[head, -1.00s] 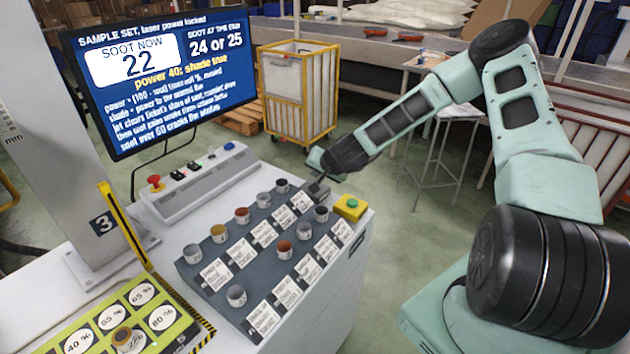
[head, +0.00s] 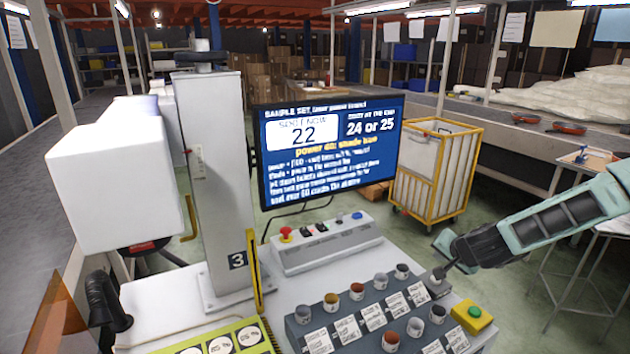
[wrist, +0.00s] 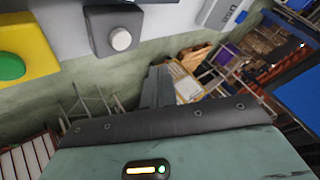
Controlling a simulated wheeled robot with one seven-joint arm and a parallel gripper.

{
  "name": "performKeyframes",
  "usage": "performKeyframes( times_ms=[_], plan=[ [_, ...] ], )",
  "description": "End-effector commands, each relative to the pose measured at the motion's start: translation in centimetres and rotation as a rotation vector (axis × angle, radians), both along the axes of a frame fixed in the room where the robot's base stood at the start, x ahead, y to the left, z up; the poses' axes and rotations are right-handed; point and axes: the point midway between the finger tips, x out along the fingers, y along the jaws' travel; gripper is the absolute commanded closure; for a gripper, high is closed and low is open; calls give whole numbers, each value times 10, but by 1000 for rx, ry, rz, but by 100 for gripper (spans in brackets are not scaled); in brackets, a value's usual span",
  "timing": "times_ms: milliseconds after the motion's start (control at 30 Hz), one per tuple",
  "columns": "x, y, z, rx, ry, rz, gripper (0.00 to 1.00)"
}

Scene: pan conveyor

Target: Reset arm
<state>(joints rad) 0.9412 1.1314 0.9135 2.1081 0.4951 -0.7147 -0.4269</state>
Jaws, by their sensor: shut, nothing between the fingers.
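My arm comes in from the right in the head view. My gripper (head: 446,271) is above the right end of the dark rack of cups, near the yellow box with the green button (head: 473,315). Its fingers are shut and I see nothing held in them. In the wrist view the closed fingers (wrist: 158,88) point out over the green floor, and the yellow box with its green button (wrist: 15,62) shows at the left.
The dark cup rack (head: 293,333) holds several labelled cups. A control box (head: 325,247) and a screen (head: 330,155) stand behind it. A white machine head on a column (head: 222,170) is at left. A yellow-framed cart (head: 437,170) stands behind on open floor.

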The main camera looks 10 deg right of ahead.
Motion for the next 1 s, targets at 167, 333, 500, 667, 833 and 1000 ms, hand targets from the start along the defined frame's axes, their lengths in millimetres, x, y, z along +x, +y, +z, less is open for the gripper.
performKeyframes(
  times_ms=[167, 333, 500, 667, 833, 1000],
  plan=[
    [-9, 85, 26, -24, 23, 263, 100],
    [-58, 190, 56, -72, 109, 620, 100],
    [-133, 261, 84, -148, 232, 918, 100],
    [-212, 295, 112, -251, 358, 1140, 100],
    [-295, 301, 142, -376, 488, 1309, 100],
    [-354, 288, 164, -476, 578, 1399, 100]
  ],
)
